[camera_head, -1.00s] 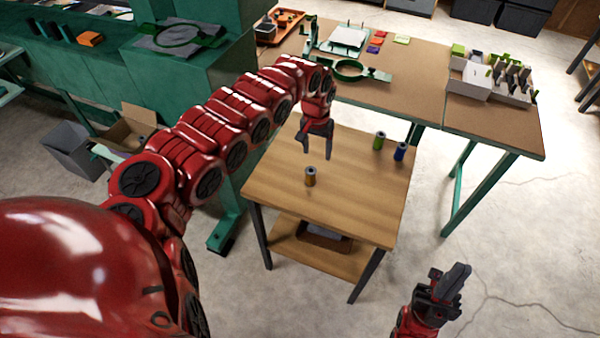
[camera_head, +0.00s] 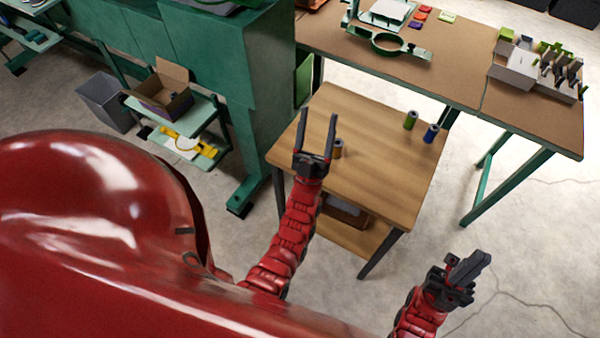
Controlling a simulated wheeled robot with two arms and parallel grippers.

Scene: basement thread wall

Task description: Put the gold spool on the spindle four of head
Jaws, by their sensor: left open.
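The gold spool (camera_head: 338,149) stands upright on the small wooden table, near its left side, partly hidden behind my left gripper. My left gripper (camera_head: 318,117) is open, its two fingers pointing away from me, with the spool just beside the right finger in the picture. Nothing shows between the fingers. My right gripper (camera_head: 474,265) is at the lower right, over the floor and away from the table; its fingers are seen from the side. I cannot make out the head or its spindle four.
A green spool (camera_head: 410,120) and a blue spool (camera_head: 431,133) stand at the small table's (camera_head: 372,165) right back. A workbench (camera_head: 460,62) with a ring frame and a white box stands behind. A green machine (camera_head: 235,65) borders the left. An open cardboard box (camera_head: 165,90) sits on a low cart.

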